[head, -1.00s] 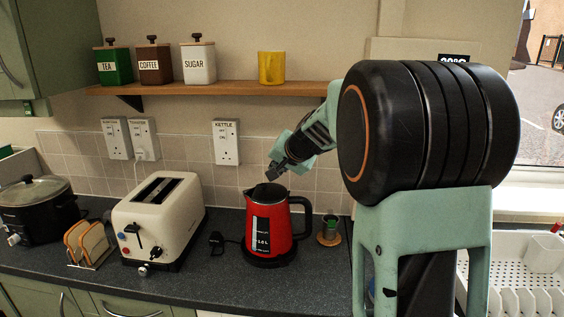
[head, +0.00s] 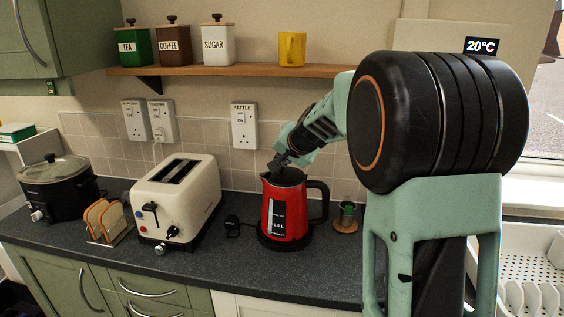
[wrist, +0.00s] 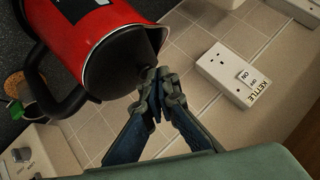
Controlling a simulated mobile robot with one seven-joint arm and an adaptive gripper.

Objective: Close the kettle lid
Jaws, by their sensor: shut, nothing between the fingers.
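The red kettle (head: 286,212) with a black handle stands upright on its black base on the counter. Its black top (head: 287,177) looks dark and nearly flat in the head view, and I cannot tell clearly whether the lid is fully down. In the wrist view the kettle (wrist: 95,40) is seen from above its top, with the dark lid area (wrist: 115,65) facing me. My gripper (head: 277,165) is at the rear left edge of the kettle's top. In the wrist view the shut, empty fingertips (wrist: 155,80) are at the rim, touching or very close.
A cream toaster (head: 178,200), a toast rack (head: 105,222) and a black slow cooker (head: 60,187) stand left of the kettle. The tiled wall with the kettle socket (head: 244,126) is close behind. A shelf (head: 230,70) runs above.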

